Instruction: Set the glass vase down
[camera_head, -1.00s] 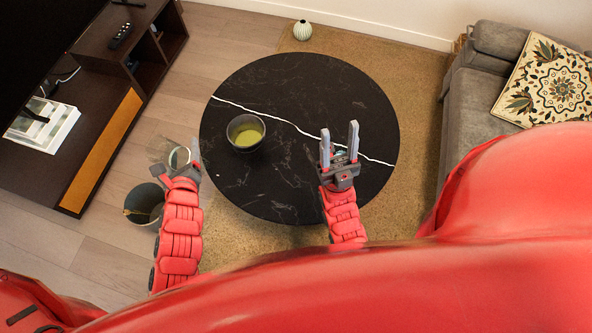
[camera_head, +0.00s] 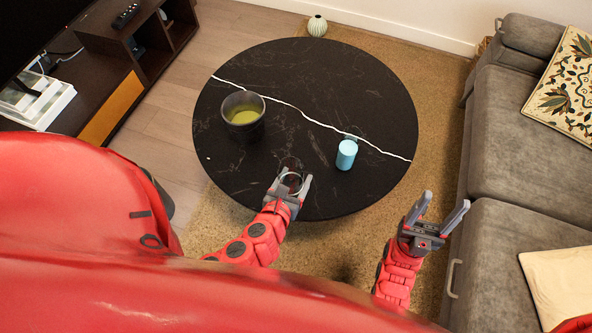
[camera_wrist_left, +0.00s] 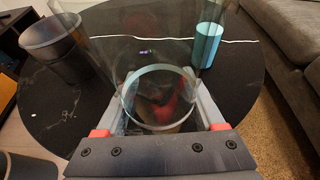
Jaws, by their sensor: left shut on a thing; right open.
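The clear glass vase (camera_wrist_left: 150,55) is between the fingers of my left gripper (camera_head: 290,184), which is shut on it. It shows faintly in the head view (camera_head: 291,172), at the near edge of the round black marble table (camera_head: 300,75). In the left wrist view its round rim or base lies between the fingers of my left gripper (camera_wrist_left: 158,105). I cannot tell whether the vase touches the tabletop. My right gripper (camera_head: 438,210) is open and empty, right of the table, over the rug near the sofa.
A dark pot with yellow-green contents (camera_head: 243,118) stands on the table's left. A light-blue cylinder (camera_head: 346,154) stands right of centre. The tabletop between and behind them is clear. A grey sofa (camera_head: 520,130) stands right; a dark TV cabinet (camera_head: 150,60) stands left.

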